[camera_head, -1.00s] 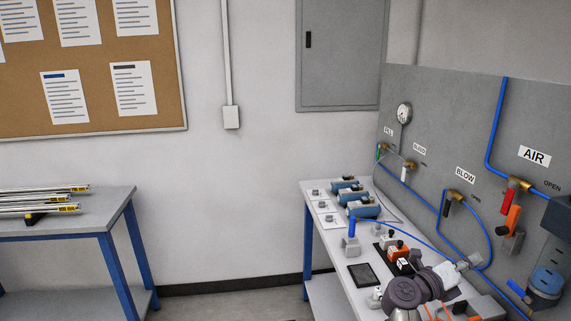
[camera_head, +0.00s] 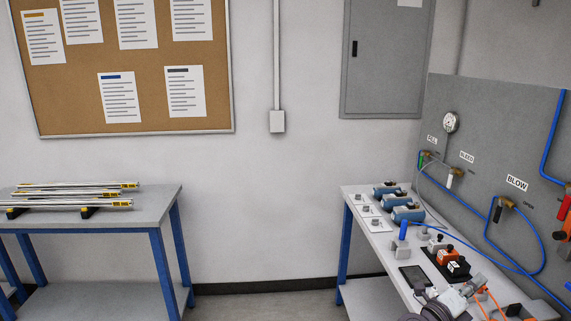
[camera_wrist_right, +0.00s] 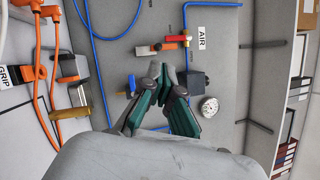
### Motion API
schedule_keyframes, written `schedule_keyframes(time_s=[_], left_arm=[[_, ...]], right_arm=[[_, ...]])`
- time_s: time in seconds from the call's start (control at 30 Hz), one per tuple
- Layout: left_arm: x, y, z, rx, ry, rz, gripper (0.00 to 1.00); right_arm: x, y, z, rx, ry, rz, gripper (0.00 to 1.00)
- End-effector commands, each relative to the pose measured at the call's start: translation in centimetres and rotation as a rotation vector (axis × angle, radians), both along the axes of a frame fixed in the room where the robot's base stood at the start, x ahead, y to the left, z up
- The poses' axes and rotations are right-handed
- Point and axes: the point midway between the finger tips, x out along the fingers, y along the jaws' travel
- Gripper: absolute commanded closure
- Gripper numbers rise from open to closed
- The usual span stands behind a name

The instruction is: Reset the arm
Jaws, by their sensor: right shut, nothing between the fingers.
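My left gripper is not in view.
Blue hoses (camera_head: 487,235) run along the panel. A left table (camera_head: 100,215) holds metal bars (camera_head: 75,195). Floor between them looks clear.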

Motion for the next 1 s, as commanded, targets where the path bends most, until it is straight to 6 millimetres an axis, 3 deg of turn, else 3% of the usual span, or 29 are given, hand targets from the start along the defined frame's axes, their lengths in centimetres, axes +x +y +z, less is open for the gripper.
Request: schedule_keyframes(time_s=[0.17,0.37,0.47,0.57,0.7,0.77,0.87,1.0], left_arm=[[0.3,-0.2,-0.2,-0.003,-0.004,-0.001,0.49],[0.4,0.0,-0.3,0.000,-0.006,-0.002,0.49],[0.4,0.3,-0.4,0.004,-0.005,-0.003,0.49],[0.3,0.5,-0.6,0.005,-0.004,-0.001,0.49],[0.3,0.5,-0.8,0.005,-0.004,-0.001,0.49],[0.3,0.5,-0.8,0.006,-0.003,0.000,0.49],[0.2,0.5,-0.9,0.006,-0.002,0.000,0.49],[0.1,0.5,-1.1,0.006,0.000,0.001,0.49]], right_arm=[[1.1,2.4,-4.2,-0.137,0.177,0.105,1.00],[1.8,6.1,-10.8,-0.311,0.420,0.264,1.00],[1.4,8.6,-15.7,-0.414,0.576,0.370,1.00],[0.0,11.6,-22.2,-0.530,0.765,0.508,1.00],[-4.0,15.4,-31.6,-0.679,1.024,0.711,1.00],[-6.3,16.8,-35.3,-0.734,1.127,0.795,1.00],[-10.8,18.8,-41.1,-0.820,1.289,0.937,1.00],[-18.6,20.8,-48.4,-0.927,1.506,1.138,1.00]])
